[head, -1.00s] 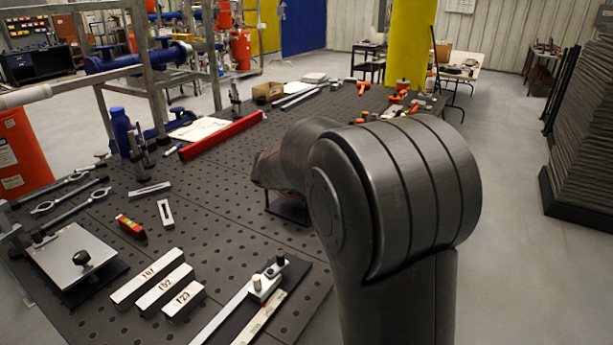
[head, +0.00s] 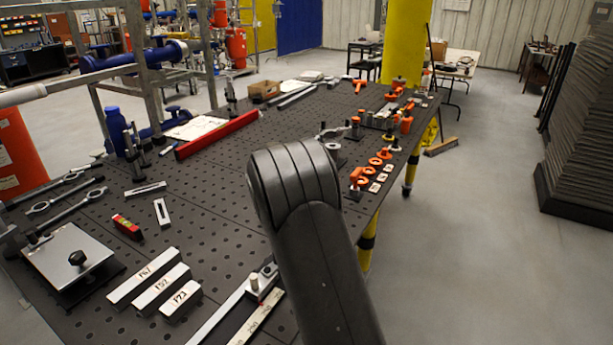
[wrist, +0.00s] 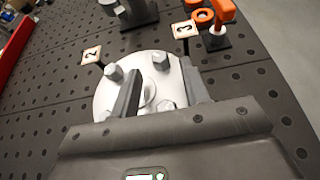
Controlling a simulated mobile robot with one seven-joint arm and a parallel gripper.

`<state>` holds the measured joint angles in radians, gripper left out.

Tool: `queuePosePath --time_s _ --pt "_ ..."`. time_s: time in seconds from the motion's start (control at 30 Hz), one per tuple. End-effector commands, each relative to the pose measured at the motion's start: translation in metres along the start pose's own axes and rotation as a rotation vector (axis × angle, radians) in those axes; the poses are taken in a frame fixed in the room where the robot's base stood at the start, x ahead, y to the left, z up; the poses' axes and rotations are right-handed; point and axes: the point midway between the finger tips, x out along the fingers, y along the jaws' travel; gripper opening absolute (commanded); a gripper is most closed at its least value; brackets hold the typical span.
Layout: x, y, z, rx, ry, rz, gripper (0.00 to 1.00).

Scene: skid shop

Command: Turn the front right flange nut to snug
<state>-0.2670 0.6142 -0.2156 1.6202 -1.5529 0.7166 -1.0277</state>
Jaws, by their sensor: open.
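A pale round flange (wrist: 138,67) lies below my gripper in the wrist view, with several hex-headed fasteners on it. One nut (wrist: 113,72) is at the left near a tag marked 2 (wrist: 91,54). Another nut (wrist: 160,61) is at the far right near a tag marked 3 (wrist: 185,29), and shows between my fingertips. My gripper (wrist: 159,66) is open, one dark finger on each side of that nut; contact cannot be told. More fasteners near the gripper body are partly covered. I cannot tell which is the front right nut. In the head view my arm hides the gripper and flange.
Orange clamps and rings (head: 376,160) sit on the perforated table (head: 215,195) right of my arm. A red beam (head: 218,135), a red level (head: 127,227) and marked blocks (head: 143,283) lie left. A grey stand (wrist: 132,12) is beyond the flange.

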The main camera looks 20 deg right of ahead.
Motion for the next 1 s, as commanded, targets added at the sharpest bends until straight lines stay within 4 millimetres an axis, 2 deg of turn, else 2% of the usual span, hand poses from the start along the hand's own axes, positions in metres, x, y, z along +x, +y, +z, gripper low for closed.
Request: queuePosePath --time_s 0.1,0.2,0.57,1.0 --pt "0.017 -0.001 0.0 0.0 0.0 -0.002 0.42" --pt "0.025 0.0 0.0 0.0 0.0 0.0 0.42" --pt "0.029 0.0 0.0 0.0 0.0 0.0 0.41" --pt "0.028 0.0 0.0 0.001 0.0 0.0 0.05"
